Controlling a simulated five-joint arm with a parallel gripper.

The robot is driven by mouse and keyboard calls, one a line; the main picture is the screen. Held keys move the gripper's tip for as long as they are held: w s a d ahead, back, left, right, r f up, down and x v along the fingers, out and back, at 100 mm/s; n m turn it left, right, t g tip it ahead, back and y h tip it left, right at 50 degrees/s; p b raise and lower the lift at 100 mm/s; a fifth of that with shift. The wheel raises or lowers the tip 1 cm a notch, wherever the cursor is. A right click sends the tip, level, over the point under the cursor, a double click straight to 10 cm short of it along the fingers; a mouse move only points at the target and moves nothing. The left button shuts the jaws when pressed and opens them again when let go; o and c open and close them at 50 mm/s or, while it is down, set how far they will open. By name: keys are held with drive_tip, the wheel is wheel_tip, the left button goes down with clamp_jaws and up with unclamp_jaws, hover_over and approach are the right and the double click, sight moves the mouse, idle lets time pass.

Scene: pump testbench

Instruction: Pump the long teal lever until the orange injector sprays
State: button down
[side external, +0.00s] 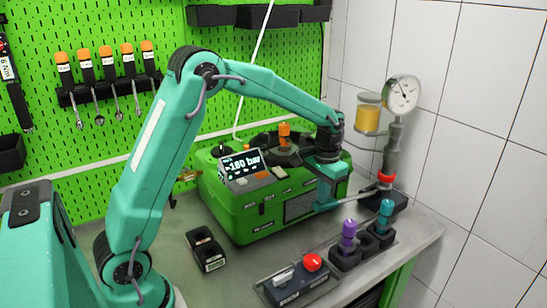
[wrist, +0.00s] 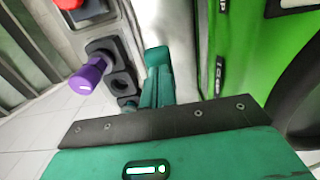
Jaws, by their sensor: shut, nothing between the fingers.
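The orange injector (side external: 285,131) stands upright on top of the green tester (side external: 240,217), whose display (side external: 241,165) reads about 180 bar. No spray is visible at it. My gripper (side external: 321,205) is low in front of the tester's right side, fingers shut and empty. It also shows in the wrist view (wrist: 157,88), pointing away from the camera.
A purple injector (side external: 348,235) and a teal injector (side external: 386,212) stand in black holders at the front right. A switch box (side external: 290,287) with a red button lies in front. A gauge (side external: 403,95) and yellow reservoir (side external: 369,113) top the pump. A black holder (side external: 206,250) lies left.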

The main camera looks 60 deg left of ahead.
drive_tip(key=shift+w+r, duration=0.1)
drive_tip(key=shift+r, duration=1.05)
wheel_tip(320, 180, up, 6)
drive_tip(key=shift+f, duration=0.1)
idle(0.5)
drive_tip(key=s+d+r+t, duration=0.1)
drive_tip(key=s+r, duration=0.3)
drive_tip(key=s, duration=0.3)
drive_tip(key=s+d+r+t, duration=0.1)
drive_tip(key=s+r+t, duration=0.15)
drive_tip(key=s, duration=0.45)
drive_tip(key=s+f+t, duration=0.2)
drive_tip(key=s, duration=1)
drive_tip(key=shift+s+d+f, duration=0.15)
drive_tip(key=shift+s+d, duration=0.05)
drive_tip(key=shift+d, duration=0.05)
